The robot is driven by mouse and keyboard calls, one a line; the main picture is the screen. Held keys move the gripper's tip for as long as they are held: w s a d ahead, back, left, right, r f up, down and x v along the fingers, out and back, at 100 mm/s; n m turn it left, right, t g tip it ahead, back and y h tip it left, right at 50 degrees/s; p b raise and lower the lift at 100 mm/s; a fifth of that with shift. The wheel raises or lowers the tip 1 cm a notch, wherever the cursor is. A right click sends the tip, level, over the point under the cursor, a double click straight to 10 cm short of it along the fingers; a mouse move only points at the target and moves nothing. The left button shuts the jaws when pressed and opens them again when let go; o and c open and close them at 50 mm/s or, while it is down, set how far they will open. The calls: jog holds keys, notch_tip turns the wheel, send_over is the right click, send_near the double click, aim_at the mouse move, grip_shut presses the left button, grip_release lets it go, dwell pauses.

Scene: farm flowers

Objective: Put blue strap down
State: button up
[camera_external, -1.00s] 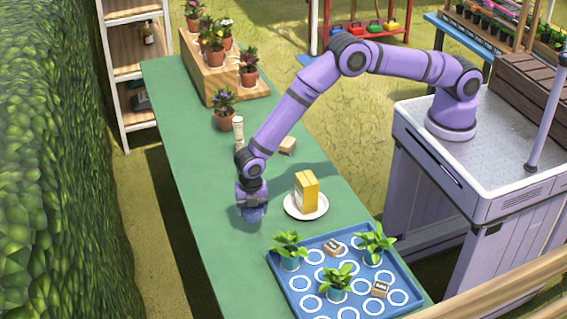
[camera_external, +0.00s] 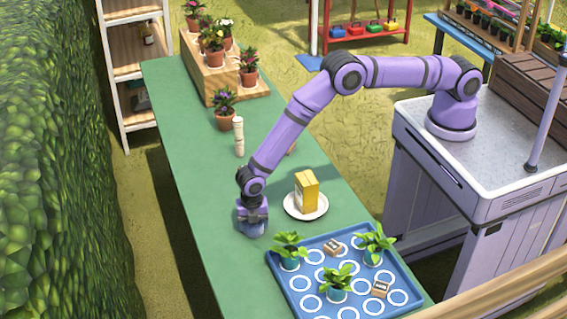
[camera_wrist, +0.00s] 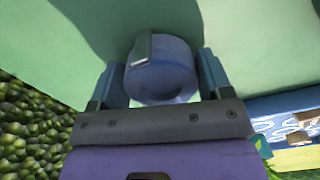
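The blue strap (camera_wrist: 162,72) is a rolled blue band with a dark grey piece on its side. In the wrist view it sits between the two fingers of my gripper (camera_wrist: 163,82), which appear to press on it from both sides. In the external view my gripper (camera_external: 252,228) points down, low over the green table (camera_external: 205,215), left of the blue tray. The strap is mostly hidden there by the gripper. I cannot tell whether the strap touches the tabletop.
A blue tray (camera_external: 284,276) with potted plants and small labelled blocks is at the right front. A yellow box (camera_external: 307,192) stands on a white plate (camera_external: 292,211) nearby. A pale cylinder (camera_external: 239,137) and a flower pot (camera_external: 224,118) stand farther back. The table's left front is clear.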

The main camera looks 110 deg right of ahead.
jog(key=o, duration=0.4)
jog(key=shift+c, duration=0.2)
jog(key=shift+r, duration=0.15)
notch_tip(320, 180, up, 12)
jog(key=s+r+m+t, duration=0.1)
jog(key=s+r+m, duration=0.15)
jog(key=r, duration=0.85)
jog(key=s+r+m, duration=0.1)
jog(key=s+r, duration=0.3)
jog(key=r, duration=0.7)
jog(key=s+d+r+m+t, duration=0.15)
jog(key=s+r+m, duration=0.25)
jog(key=s+r, duration=1.1)
jog(key=s+r+m+t, duration=0.15)
jog(key=s+r, duration=0.25)
jog(key=s, duration=0.5)
jog(key=s+r+m, duration=0.2)
jog(key=s+r, duration=0.2)
jog(key=s, duration=0.4)
jog(key=s+f+m+t, duration=0.1)
jog(key=s+m, duration=0.3)
jog(key=s, duration=1.2)
jog(key=shift+s+d+f, duration=0.2)
jog(key=shift+s+f, duration=0.05)
jog(key=shift+f, duration=0.65)
